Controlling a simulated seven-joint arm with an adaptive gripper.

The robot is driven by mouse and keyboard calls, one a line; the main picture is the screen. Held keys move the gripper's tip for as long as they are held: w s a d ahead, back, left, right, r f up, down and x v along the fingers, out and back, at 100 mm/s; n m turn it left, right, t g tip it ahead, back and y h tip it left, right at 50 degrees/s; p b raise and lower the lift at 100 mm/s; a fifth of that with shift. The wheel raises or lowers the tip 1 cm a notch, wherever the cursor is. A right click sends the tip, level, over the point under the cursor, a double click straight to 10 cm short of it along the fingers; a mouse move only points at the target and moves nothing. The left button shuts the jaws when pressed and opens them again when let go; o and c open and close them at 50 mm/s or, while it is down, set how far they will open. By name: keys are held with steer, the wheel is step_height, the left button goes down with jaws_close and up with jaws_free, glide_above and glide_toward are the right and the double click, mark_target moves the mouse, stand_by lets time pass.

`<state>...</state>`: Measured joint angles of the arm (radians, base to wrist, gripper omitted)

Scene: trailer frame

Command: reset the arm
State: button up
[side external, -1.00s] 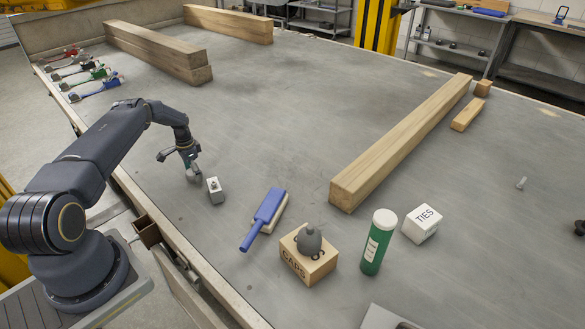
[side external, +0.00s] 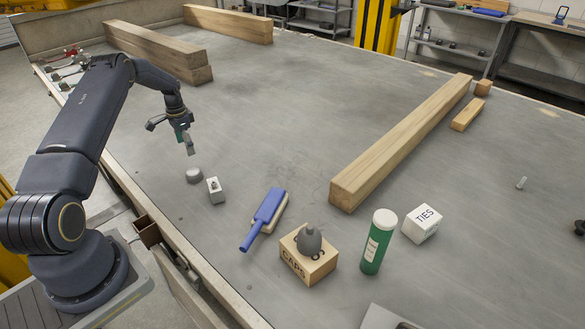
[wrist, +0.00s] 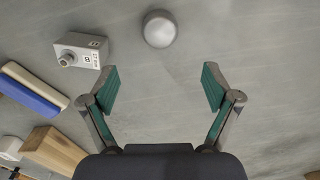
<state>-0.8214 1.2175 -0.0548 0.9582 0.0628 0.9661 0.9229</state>
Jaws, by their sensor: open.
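My gripper (side external: 187,147) is raised above the grey bed at the left in the side view. In the wrist view my gripper (wrist: 158,88) shows two green-padded fingers spread wide with nothing between them. A small round grey object (side external: 194,175) sits on the bed below and slightly right of the gripper; it also shows ahead of the fingers in the wrist view (wrist: 160,28). A small grey-white box (side external: 215,191) with a knob on top stands close beside it, and shows in the wrist view (wrist: 80,52).
Long timber beams (side external: 400,145) lie across the bed. Mid-bed is clear.

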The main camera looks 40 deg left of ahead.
steer(key=s+d+r+g+y, duration=0.1)
steer(key=d+r, duration=0.9)
steer(key=d, duration=0.3)
steer(key=s+d+r+y, duration=0.2)
steer(key=d+r, duration=0.7)
steer(key=d, duration=0.5)
steer(key=s+d+r+n+t+h, duration=0.1)
steer(key=s+d+r+t, duration=0.2)
steer(key=s+d+r, duration=0.3)
steer(key=s+d+r+t+h, duration=0.2)
steer(key=s+d+r, duration=0.4)
steer(key=s, duration=0.5)
steer(key=shift+d+r+n+t, duration=0.25)
steer(key=shift+d+n+t, duration=0.15)
steer(key=shift+d+t, duration=0.55)
